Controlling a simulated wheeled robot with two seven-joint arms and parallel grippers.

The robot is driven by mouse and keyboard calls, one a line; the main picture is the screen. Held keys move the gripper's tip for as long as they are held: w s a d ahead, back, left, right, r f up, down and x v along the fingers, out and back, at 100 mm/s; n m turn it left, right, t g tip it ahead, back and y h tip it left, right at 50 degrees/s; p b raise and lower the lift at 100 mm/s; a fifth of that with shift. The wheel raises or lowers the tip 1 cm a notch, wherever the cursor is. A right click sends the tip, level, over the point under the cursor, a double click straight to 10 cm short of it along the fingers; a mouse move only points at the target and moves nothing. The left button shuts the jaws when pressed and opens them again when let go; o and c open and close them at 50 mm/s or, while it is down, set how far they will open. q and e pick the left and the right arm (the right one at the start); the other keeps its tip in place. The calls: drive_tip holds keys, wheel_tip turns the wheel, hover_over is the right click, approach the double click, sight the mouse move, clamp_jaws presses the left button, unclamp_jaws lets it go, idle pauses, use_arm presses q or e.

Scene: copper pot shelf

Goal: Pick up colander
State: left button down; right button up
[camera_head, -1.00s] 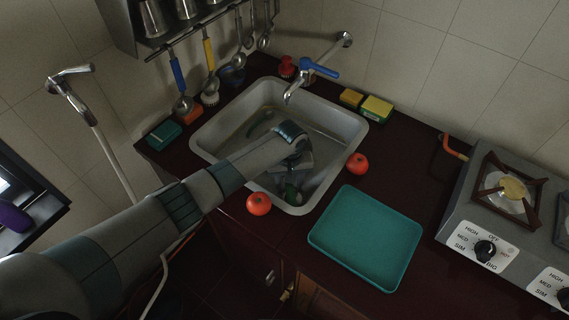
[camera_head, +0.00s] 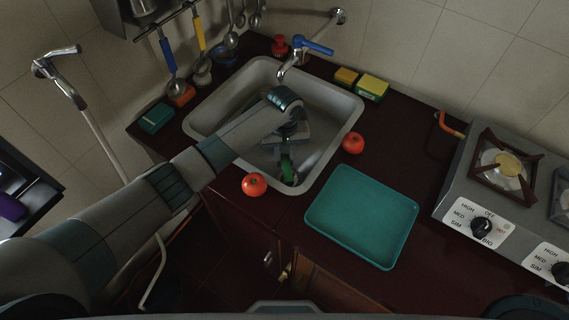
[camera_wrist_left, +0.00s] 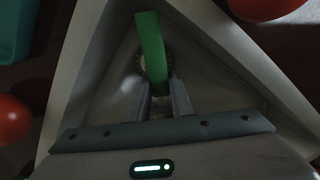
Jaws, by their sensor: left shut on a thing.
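My left gripper (camera_head: 288,162) reaches down into the grey sink (camera_head: 205,122). It is shut on a long green thing (camera_head: 285,170), which also shows between the fingers in the left wrist view (camera_wrist_left: 150,45). The green thing looks smooth and narrow; I cannot tell exactly what it is. Its lower end is near the front corner of the sink, and I cannot tell whether it touches the basin. My wrist and forearm hide part of the sink. I cannot make out a colander with certainty in either view. My right gripper is not in view.
Tomatoes stand beside the sink, one at the front (camera_head: 254,184) and one at the right (camera_head: 353,143). A teal tray (camera_head: 362,215) lies empty to the right. The tap (camera_head: 297,62) rises behind the sink. A stove (camera_head: 500,200) is far right; utensils hang at the back.

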use_arm(q)
drive_tip(key=shift+r+b, duration=0.55)
drive_tip(key=shift+r, duration=2.35)
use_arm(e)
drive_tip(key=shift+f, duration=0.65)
